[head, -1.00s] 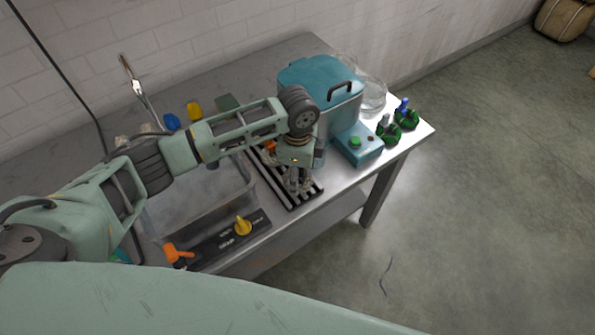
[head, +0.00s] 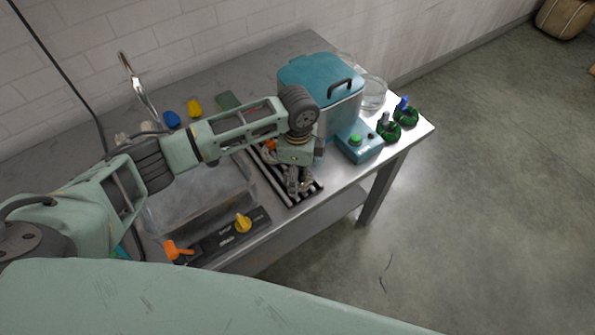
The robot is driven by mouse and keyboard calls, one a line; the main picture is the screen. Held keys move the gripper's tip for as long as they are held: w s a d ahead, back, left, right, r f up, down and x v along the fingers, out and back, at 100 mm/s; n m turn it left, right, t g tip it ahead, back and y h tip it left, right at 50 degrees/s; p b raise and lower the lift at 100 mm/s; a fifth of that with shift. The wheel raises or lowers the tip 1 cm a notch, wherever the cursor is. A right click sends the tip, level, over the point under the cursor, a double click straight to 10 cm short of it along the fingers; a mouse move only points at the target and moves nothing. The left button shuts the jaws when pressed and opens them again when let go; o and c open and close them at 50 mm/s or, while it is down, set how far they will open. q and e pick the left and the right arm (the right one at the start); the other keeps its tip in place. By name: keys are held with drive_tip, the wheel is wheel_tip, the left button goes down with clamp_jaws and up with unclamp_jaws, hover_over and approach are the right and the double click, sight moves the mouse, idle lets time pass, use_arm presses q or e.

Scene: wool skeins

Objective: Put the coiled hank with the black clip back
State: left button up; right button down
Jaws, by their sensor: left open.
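My left gripper (head: 298,184) is open, pointing down over the front part of a black-and-white striped rack (head: 278,182) on the steel table. I cannot make out anything held between its fingers. Two dark green coiled hanks sit at the table's right end: one with a blue clip (head: 408,118) and one with a greyish clip (head: 388,134). I cannot make out a black clip on any hank. An orange bit (head: 270,145) shows just behind the gripper, partly hidden by my arm. My right gripper is not in view.
A lidded teal pot (head: 318,76) and a teal box with a green button (head: 358,142) stand right of the gripper, close by. A glass bowl (head: 374,92) is behind them. A sink basin (head: 195,205), with yellow and orange knobs in front, lies to the left.

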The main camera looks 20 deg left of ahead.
use_arm(q)
wheel_tip(320, 180, up, 12)
drive_tip(key=b, duration=0.1)
drive_tip(key=shift+b, duration=0.3)
idle(0.5)
